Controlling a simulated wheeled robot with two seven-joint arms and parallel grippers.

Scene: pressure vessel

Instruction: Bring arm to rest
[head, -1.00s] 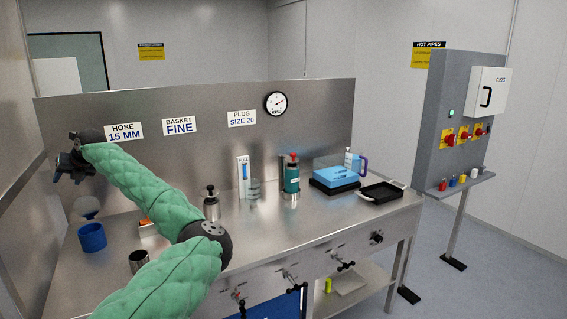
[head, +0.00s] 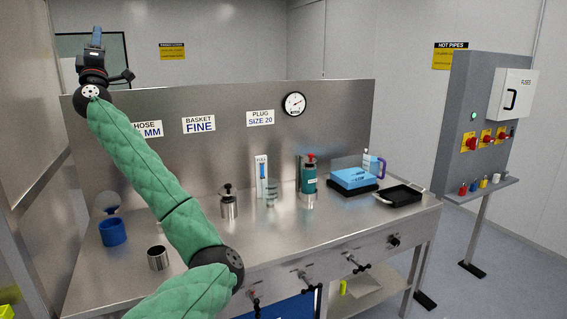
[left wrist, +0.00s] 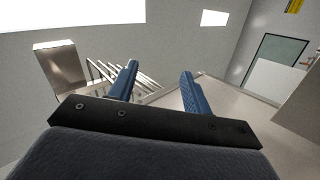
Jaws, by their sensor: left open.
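My left arm, in a green padded sleeve, reaches up from the bottom of the head view. My left gripper (head: 96,42) is raised at the upper left, above the top edge of the bench's back panel, and points upward. In the left wrist view its two blue fingers (left wrist: 158,88) stand apart with nothing between them. Behind them are walls, a ceiling light and a door. My right gripper is not in view.
The steel bench (head: 330,220) holds a blue cup (head: 112,232), a steel cup (head: 158,258), a steel pot (head: 229,205), a green vessel (head: 309,178), a blue box (head: 354,178) and a black tray (head: 399,195). A grey fuse panel (head: 470,120) stands at the right.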

